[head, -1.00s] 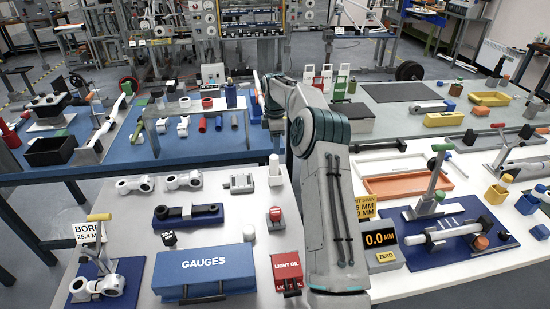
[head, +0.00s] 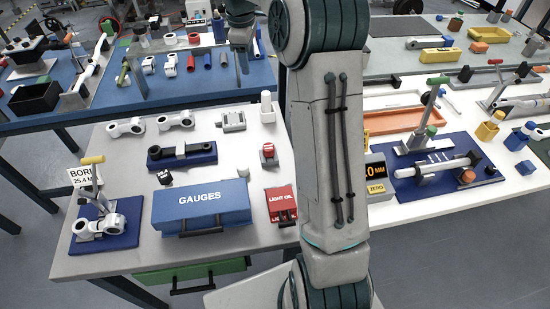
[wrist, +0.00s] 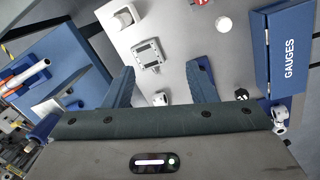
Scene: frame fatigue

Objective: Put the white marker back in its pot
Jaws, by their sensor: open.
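A short plain white cylinder (head: 243,171), possibly the white marker, stands on the grey table behind the blue GAUGES box; the wrist view shows it as a round white top (wrist: 222,25). A taller white post on a square base (head: 266,107) stands at the table's back right, also in the wrist view (wrist: 123,17). I cannot tell for sure which is the marker or which thing is its pot. My gripper (wrist: 161,85) is open and empty above the table, its fingers wide apart. In the head view it hangs near the blue bench's edge (head: 241,62).
The GAUGES box (head: 200,203), red LIGHT OIL box (head: 281,204) and blue tray with a black link (head: 182,154) crowd the grey table. A grey block (head: 231,121) lies below my gripper. The right table holds a yellow cup (head: 489,126) and a display.

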